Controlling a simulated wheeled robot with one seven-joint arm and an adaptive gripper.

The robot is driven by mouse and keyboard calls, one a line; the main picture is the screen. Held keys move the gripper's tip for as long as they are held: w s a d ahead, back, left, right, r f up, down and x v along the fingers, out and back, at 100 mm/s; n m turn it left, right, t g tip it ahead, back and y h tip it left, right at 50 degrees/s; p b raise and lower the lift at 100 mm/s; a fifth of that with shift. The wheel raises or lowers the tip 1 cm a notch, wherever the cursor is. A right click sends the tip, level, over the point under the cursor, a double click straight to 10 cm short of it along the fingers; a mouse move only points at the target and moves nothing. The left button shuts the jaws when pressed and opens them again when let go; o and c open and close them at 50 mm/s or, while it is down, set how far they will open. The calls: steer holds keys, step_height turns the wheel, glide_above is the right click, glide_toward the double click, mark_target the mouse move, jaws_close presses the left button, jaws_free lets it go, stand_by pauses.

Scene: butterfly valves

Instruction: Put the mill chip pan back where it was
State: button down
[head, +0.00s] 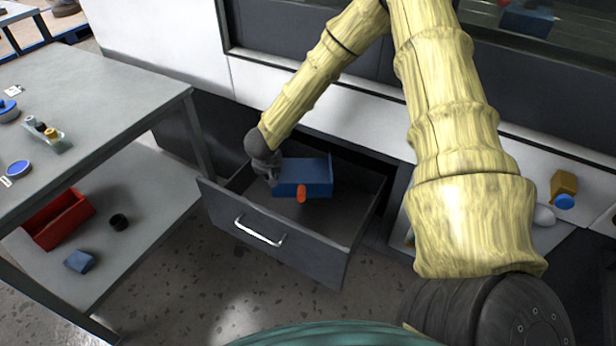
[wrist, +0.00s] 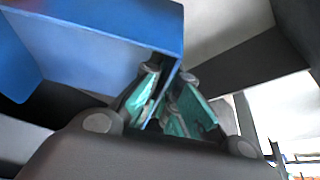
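A grey drawer-like pan (head: 280,262) with a silver handle (head: 260,232) stands pulled out from the base of the machine; I take it for the mill chip pan. A blue open box (head: 312,176) is inside it, with an orange piece (head: 301,193) at its front. My gripper (head: 273,178) reaches down at the box's left end. In the wrist view, the teal fingers (wrist: 172,105) stand on both sides of the blue box's wall edge (wrist: 172,62) and look closed on it. The box's underside and its contact with the pan floor are hidden.
A grey table (head: 100,85) with a lower shelf holding a red bin (head: 57,219) stands close on the left. The white machine front (head: 165,38) rises behind the pan. Speckled floor (head: 205,290) is clear in front. A yellow-brown bottle-like object (head: 564,184) sits at right.

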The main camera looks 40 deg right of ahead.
mark_target(279, 177)
steer(key=shift+m, duration=0.7)
steer(key=d+f+b, duration=0.1)
steer(key=b, duration=0.1)
steer(key=w+d+f+b, duration=0.1)
steer(key=f+b, duration=0.1)
steer(key=d+f+b, duration=0.1)
steer(key=b, duration=0.1)
steer(key=shift+w+d+f, duration=0.1)
steer(key=shift+w+f, duration=0.1)
steer(key=shift+w, duration=0.05)
step_height(279, 177, down, 10)
steer(key=b, duration=0.4)
steer(key=shift+b, duration=0.35)
steer(key=shift+r+h, duration=0.15)
steer(key=shift+h, duration=0.15)
steer(key=c, duration=2.1)
jaws_free()
steer(key=o, duration=0.5)
steer(key=shift+c, duration=0.2)
steer(key=p+v, duration=0.5)
steer(key=v, duration=0.7)
steer(key=shift+w, duration=0.2)
